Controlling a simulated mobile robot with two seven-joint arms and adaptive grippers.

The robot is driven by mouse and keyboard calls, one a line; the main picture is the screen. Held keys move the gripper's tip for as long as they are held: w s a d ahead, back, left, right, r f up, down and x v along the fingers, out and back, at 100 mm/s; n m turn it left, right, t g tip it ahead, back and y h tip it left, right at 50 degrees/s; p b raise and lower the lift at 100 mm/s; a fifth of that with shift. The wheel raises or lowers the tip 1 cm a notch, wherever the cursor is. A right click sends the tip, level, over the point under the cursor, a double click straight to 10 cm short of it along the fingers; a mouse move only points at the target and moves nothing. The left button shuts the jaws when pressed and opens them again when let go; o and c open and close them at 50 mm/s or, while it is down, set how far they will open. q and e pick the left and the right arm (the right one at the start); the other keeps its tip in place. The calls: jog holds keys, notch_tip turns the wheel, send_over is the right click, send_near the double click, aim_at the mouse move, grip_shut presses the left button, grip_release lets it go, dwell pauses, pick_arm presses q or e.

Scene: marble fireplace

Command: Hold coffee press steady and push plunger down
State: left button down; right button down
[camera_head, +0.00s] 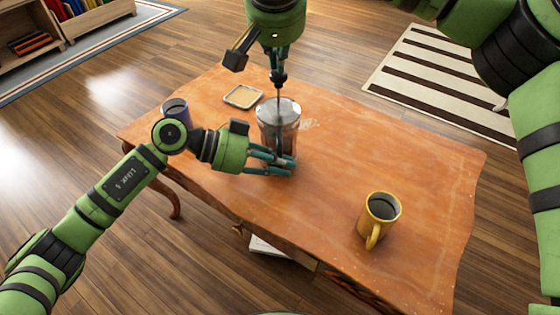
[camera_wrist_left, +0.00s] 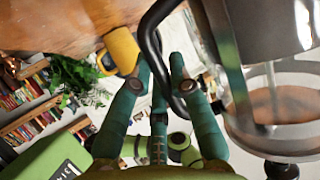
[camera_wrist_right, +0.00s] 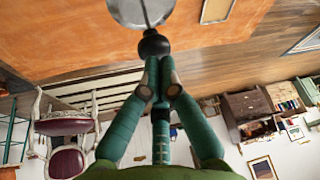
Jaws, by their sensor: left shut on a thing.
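The coffee press (camera_head: 292,128) stands on the wooden table, with a clear glass body, a metal lid and dark coffee inside. Its plunger rod stands up above the lid, topped by a black knob (camera_wrist_right: 153,42). My left gripper (camera_head: 290,166) is shut on the press's black handle (camera_wrist_left: 150,40), at the near side of the press. My right gripper (camera_head: 278,74) points down directly above the knob, its fingertips together (camera_wrist_right: 159,68). The fingertips are at the knob's top; whether they touch it is hard to tell. The handle is mostly hidden in the head view.
A yellow mug (camera_head: 380,213) of dark coffee stands at the table's right. A dark mug (camera_head: 175,108) stands at the left edge, partly behind my left arm. A small square tray (camera_head: 243,96) lies behind the press.

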aim_at(279, 75)
pick_arm(q)
jog(key=shift+r, duration=0.1)
pick_arm(e)
jog(key=shift+w+f, duration=0.15)
jog(key=shift+f, duration=0.75)
jog(key=shift+w+f, duration=0.1)
jog(key=shift+f, duration=0.75)
jog(key=shift+r, duration=2.6)
jog(key=v, duration=0.8)
pick_arm(q)
jog(key=c, duration=1.1)
grip_release()
jog(key=shift+a, duration=0.15)
